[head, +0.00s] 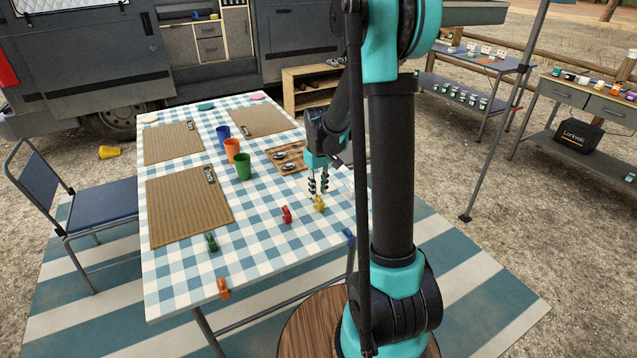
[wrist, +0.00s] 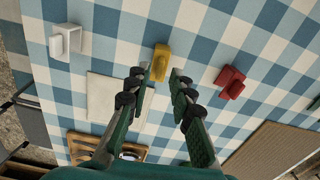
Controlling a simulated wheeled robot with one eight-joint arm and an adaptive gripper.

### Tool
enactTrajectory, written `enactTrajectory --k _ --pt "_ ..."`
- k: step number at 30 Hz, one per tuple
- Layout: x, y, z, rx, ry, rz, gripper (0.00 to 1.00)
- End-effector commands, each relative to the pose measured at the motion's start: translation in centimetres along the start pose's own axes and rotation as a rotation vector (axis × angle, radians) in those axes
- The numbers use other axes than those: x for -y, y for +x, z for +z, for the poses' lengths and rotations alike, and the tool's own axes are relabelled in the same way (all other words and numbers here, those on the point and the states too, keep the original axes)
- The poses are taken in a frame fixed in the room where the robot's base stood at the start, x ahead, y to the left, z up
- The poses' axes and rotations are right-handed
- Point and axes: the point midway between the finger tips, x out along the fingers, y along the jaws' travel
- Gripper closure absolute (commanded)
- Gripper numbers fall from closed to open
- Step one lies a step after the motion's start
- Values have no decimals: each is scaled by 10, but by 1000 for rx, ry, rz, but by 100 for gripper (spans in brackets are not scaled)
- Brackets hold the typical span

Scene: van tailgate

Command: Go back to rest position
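My gripper (head: 318,188) is low over the right part of the checked table (head: 270,242), extended away from my body. In the wrist view my gripper (wrist: 161,76) has its two fingers apart with nothing held between them. A yellow clip (head: 319,204) lies on the cloth just beyond the fingertips; it also shows in the wrist view (wrist: 160,63). I cannot tell exactly how high the fingertips are above the cloth. A red clip (head: 287,215) lies to the left of the yellow one.
Blue (head: 223,133), orange (head: 232,149) and green (head: 243,167) cups stand mid-table beside a wooden tray (head: 278,152). Woven mats (head: 188,205) lie at left. Green (head: 211,241) and orange (head: 223,289) clips are near the front. A white block (wrist: 66,40) is near the table edge.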

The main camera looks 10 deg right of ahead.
Motion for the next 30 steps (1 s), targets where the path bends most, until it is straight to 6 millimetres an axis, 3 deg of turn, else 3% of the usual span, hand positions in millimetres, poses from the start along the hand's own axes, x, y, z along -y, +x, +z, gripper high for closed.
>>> enactTrajectory --k 9,20,25,30 --pt "0 18 0 0 0 0 78" --pt "0 19 0 0 0 0 78" --pt "0 19 0 0 0 0 99" --pt "0 19 0 0 0 0 100"
